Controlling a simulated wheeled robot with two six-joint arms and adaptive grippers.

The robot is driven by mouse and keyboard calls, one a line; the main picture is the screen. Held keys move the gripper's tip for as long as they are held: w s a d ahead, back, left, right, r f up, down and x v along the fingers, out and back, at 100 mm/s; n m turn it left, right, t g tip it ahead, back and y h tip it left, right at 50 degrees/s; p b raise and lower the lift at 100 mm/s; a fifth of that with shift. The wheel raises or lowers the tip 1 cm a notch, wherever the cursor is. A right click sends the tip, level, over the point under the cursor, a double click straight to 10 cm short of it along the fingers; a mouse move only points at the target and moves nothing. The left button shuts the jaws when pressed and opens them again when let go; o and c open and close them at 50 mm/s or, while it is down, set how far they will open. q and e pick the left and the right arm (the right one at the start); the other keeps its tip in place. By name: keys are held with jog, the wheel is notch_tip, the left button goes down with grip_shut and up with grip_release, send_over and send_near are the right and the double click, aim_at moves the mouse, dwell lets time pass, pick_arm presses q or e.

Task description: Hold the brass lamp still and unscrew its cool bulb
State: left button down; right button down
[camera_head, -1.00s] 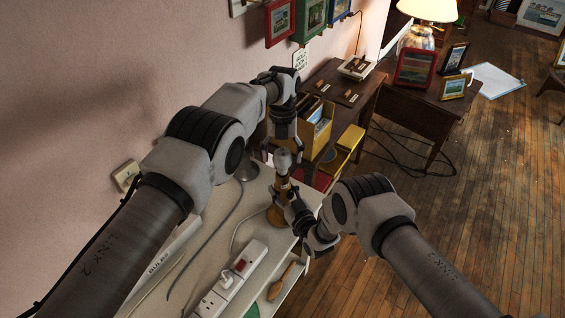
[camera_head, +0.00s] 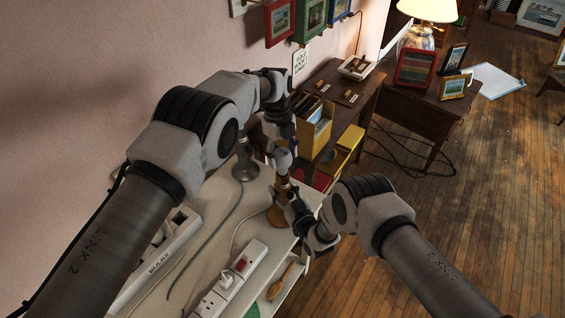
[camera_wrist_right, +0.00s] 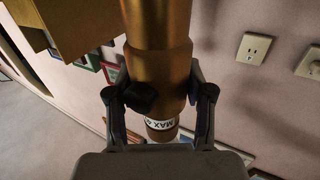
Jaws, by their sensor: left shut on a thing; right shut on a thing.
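The brass lamp (camera_head: 277,216) stands upright near the right edge of the white bench top. A pale rounded bulb (camera_head: 281,160) is at its top. My left gripper (camera_head: 280,152) reaches down from above and is shut on the bulb; its fingers partly hide it. My right gripper (camera_head: 290,200) comes from the lower right and is shut on the lamp's stem. In the right wrist view, the fingers of this gripper (camera_wrist_right: 158,108) clasp the brass stem (camera_wrist_right: 159,65) from both sides. A black knob and a white "MAX" label show on the stem.
A silver-grey lamp (camera_head: 244,172) stands behind left of the brass lamp. A yellow file box (camera_head: 316,132) is on the desk behind. Open floor lies right.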

pick_arm(q)
jog(key=n, duration=0.3)
jog(key=n+t, duration=0.1)
jog(key=n, duration=0.3)
jog(key=shift+s+n+h, duration=0.1)
jog(key=shift+n+h, duration=0.2)
jog(key=shift+h, duration=0.1)
jog(key=n+t, duration=0.1)
jog(key=n, duration=0.6)
jog(key=shift+f, duration=0.1)
jog(key=shift+c, duration=1.9)
grip_release()
